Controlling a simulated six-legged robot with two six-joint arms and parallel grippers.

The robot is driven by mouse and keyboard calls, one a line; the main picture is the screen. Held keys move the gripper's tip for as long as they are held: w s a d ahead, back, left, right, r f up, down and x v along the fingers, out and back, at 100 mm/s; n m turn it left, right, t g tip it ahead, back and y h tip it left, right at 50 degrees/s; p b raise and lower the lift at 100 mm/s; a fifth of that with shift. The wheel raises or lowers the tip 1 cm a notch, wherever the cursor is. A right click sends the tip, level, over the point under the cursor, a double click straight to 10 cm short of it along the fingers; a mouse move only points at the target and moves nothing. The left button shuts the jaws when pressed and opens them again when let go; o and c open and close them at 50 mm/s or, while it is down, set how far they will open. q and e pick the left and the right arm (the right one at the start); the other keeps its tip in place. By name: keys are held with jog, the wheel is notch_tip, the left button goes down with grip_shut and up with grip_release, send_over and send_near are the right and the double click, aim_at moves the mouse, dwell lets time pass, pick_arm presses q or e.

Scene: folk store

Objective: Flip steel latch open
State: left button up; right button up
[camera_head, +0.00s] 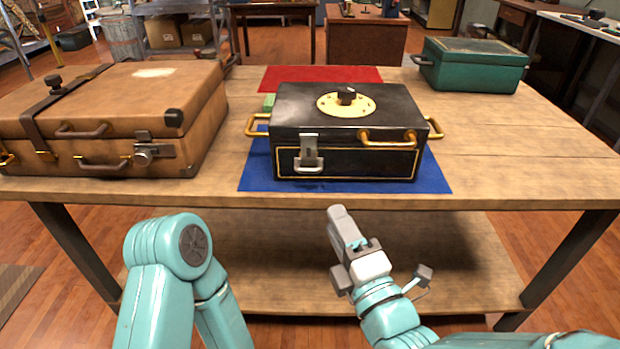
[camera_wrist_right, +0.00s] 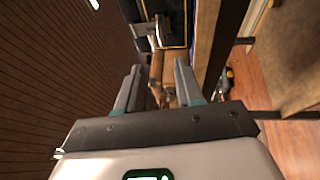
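The steel latch (camera_head: 309,155) is on the front left of a black box (camera_head: 350,165) with gold trim. Its lower loop hangs against the box front. My right gripper (camera_head: 340,218) is in front of the table edge, below and to the right of the latch, apart from it. In the right wrist view, the two fingers of my right gripper (camera_wrist_right: 158,76) are spread with nothing between them. The latch (camera_wrist_right: 143,30) shows beyond the fingertips there, near the top. My left arm shows at the lower left of the head view, but its gripper does not.
The box stands on a blue mat (camera_head: 435,180) on a wooden table (camera_head: 500,165). A brown suitcase (camera_head: 110,105) is at the left, a green case (camera_head: 472,68) at the back right. A red mat (camera_head: 320,77) lies behind. The table's front right is clear.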

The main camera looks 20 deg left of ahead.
aim_at(309, 172)
jog(key=x, duration=1.2)
jog(key=shift+w+a, duration=0.15)
jog(key=shift+a, duration=0.05)
grip_shut()
dwell(0.8)
